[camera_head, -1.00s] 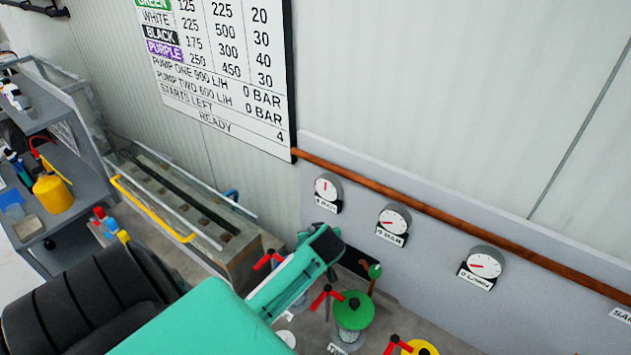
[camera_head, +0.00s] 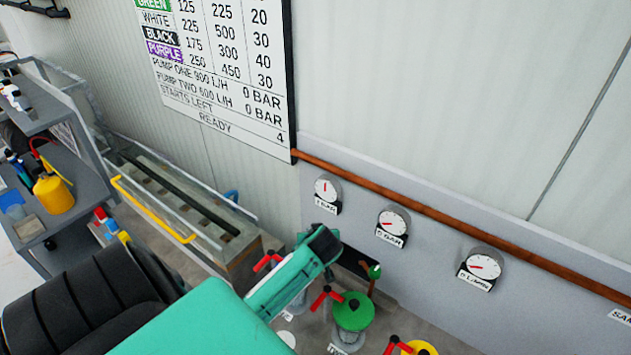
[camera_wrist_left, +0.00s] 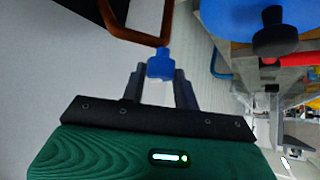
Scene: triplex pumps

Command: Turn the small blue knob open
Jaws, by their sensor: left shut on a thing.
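The small blue knob (camera_wrist_left: 160,65) shows in the left wrist view, at the end of a bent copper-brown pipe. My left gripper (camera_wrist_left: 158,82) is shut on it, with one dark finger on each side. In the head view my left gripper (camera_head: 322,240) reaches in from the lower left, low by the grey panel. The small blue knob is hidden there behind my gripper and arm. My right gripper is not in view.
A green-topped pump (camera_head: 352,312) with a red handle stands just right of my arm, and a yellow one (camera_head: 420,347) beyond it. Gauges (camera_head: 392,222) sit on the panel. In the wrist view a black knob (camera_wrist_left: 273,35) and a large blue body lie at upper right.

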